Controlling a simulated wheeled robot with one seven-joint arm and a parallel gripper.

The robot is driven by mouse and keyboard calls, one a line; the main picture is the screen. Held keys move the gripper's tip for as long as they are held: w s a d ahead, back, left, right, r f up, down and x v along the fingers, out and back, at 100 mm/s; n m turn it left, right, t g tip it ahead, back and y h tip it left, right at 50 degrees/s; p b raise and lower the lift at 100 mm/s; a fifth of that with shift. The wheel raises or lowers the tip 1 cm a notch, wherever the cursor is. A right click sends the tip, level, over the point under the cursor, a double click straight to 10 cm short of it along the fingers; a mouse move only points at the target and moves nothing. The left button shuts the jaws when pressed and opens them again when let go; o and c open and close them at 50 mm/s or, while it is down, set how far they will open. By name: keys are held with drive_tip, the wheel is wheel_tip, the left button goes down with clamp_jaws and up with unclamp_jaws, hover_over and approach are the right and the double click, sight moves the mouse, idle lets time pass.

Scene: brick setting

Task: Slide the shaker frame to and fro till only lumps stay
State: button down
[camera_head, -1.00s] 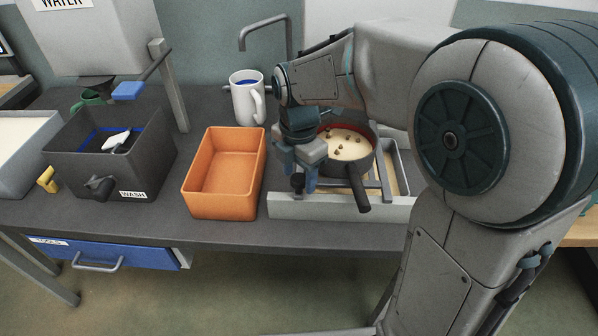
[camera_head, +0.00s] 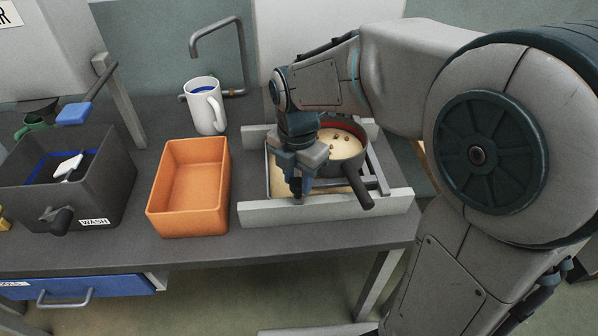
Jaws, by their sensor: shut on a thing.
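The shaker frame (camera_head: 376,172), made of grey bars, sits between the two pale rails of a low stand (camera_head: 330,209). A round dark sieve with a red inner rim (camera_head: 352,128) rests on it, its black handle (camera_head: 359,188) pointing to the front. Pale sandy material (camera_head: 342,147) with several brown lumps lies in the sieve. My gripper (camera_head: 297,187) points down at the left side of the sieve and is shut on the frame; its fingers hide the exact grip. Pale sand shows under the frame at the left.
An orange bin (camera_head: 190,228) stands empty left of the stand. A white mug (camera_head: 205,106) is behind it, near a bent metal tap (camera_head: 243,60). A dark wash box (camera_head: 110,190) with a white tool is at far left. Bare tabletop lies in front.

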idle(0.3)
drive_tip(key=c, duration=1)
unclamp_jaws()
drive_tip(key=shift+r, duration=0.15)
wheel_tip(320, 180, up, 14)
drive_tip(key=shift+f+p, duration=0.2)
drive_tip(key=shift+p, duration=0.55)
